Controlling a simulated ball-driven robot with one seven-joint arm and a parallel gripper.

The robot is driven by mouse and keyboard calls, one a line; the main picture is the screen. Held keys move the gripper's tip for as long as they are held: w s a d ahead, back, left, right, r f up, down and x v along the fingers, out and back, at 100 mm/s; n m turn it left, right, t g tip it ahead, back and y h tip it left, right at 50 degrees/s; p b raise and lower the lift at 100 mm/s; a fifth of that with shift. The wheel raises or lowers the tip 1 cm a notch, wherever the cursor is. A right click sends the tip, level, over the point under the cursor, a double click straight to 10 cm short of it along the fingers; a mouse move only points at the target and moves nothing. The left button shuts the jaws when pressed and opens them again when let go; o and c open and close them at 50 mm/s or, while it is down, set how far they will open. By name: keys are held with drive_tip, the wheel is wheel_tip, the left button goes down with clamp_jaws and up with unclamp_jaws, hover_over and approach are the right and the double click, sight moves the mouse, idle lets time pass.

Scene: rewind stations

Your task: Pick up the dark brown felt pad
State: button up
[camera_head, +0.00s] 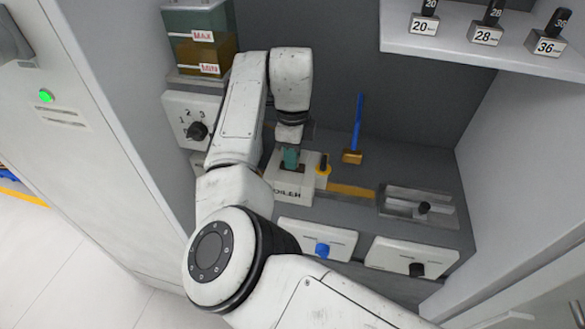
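My gripper (291,158) points down at the top of a small white box (291,190) on the bench inside the bay. Its greenish fingertips are small and close to the box top, and I cannot tell whether they are open or shut. A dark brown patch (287,169) shows at the box top, just under the fingertips. It may be the felt pad, but it is mostly hidden. I cannot see whether the fingers touch it. The dark lettering on the box front is only partly readable.
A yellow part with a dark handle (323,167) stands right beside the box. A blue-handled tool (355,135) stands behind. A grey slotted tray (418,205) is at right. A MAX/MIN tank (200,45) and a dial panel (190,120) flank the arm's left. A weight shelf (455,45) overhangs upper right.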

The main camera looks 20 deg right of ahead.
clamp_jaws()
drive_tip(key=shift+r, duration=0.1)
idle(0.3)
